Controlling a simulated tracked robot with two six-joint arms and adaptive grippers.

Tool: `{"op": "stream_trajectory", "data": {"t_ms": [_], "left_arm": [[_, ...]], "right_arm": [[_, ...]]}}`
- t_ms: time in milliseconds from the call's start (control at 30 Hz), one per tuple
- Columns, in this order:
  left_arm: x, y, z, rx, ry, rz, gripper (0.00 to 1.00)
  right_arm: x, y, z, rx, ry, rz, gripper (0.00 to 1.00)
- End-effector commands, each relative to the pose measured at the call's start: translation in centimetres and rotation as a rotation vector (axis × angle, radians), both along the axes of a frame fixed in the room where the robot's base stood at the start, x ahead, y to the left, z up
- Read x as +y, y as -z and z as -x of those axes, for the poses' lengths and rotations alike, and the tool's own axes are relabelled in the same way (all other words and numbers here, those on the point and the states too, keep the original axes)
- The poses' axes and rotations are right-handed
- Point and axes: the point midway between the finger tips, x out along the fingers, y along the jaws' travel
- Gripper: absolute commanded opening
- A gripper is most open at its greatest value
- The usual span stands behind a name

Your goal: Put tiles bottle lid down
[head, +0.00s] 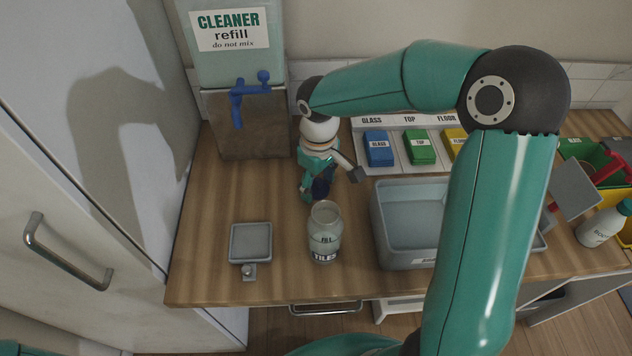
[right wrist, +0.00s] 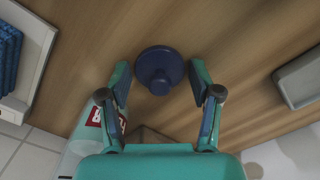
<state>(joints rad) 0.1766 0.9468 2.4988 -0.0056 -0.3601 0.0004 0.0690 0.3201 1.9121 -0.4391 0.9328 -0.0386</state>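The tiles bottle (head: 325,238) stands upright on the wooden counter, with no lid on its mouth. My right gripper (head: 318,192) points down at the counter behind the bottle. In the right wrist view my gripper (right wrist: 159,78) is open. A dark blue round lid with a raised knob (right wrist: 158,72) lies on the wood between its fingertips, with a gap on both sides. In the head view the gripper hides most of that spot, and I cannot tell the lid from the dark finger pads. My left gripper is out of view.
A small grey dish (head: 250,243) is left of the bottle, and a grey basin (head: 388,245) is right of it. The cleaner dispenser (head: 235,45) and the cloth tray (head: 400,160) stand behind. A red-labelled container (right wrist: 88,135) is near the gripper. Bare wood (head: 205,225) is at the left.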

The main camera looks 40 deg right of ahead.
Motion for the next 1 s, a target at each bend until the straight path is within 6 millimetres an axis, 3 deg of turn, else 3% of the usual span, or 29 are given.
{"op": "stream_trajectory", "data": {"t_ms": [467, 667, 1000], "left_arm": [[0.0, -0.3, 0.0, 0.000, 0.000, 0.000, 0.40], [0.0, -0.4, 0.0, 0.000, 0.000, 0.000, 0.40], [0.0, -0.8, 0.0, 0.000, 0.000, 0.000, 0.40]], "right_arm": [[0.0, -0.6, -0.1, -0.002, 0.000, 0.001, 0.78], [0.0, -3.5, -0.1, -0.005, 0.000, 0.000, 0.78], [0.1, -10.1, -0.1, -0.003, -0.001, 0.000, 0.78]]}}
